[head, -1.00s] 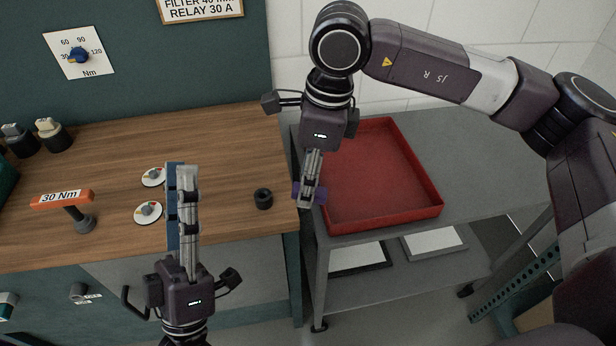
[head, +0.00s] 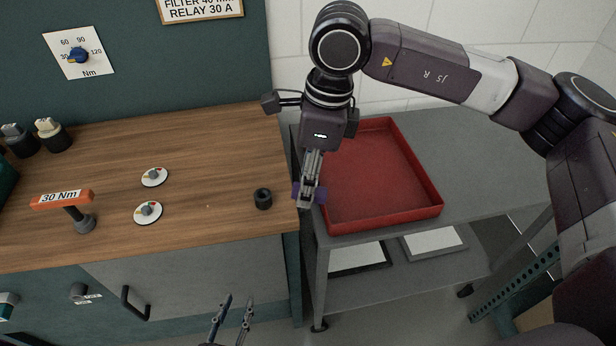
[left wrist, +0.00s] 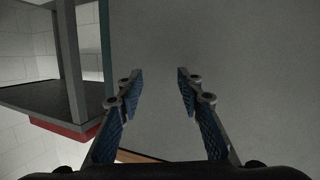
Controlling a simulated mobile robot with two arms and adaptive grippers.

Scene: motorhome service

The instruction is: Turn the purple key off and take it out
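The purple key (head: 321,192) is in my right gripper (head: 308,198), whose fingers are closed on it between the workbench's right edge and the red tray. The fingers cover much of it. Two round white dials (head: 153,177) with grey centres and coloured marks lie on the bench; the second dial (head: 148,212) sits nearer the front. I cannot tell whether either is the key's switch. My left gripper (head: 233,312) is low in front of the bench, fingers apart and empty. It also shows open in the left wrist view (left wrist: 158,84).
The red tray (head: 430,212) looks empty on a grey cart (head: 480,165) at right. A black ring (head: 263,199) lies near the wooden bench's (head: 220,150) right edge. An orange-handled "30 Nm" tool (head: 63,198) stands at left. A drawer handle (head: 133,303) sticks out in front.

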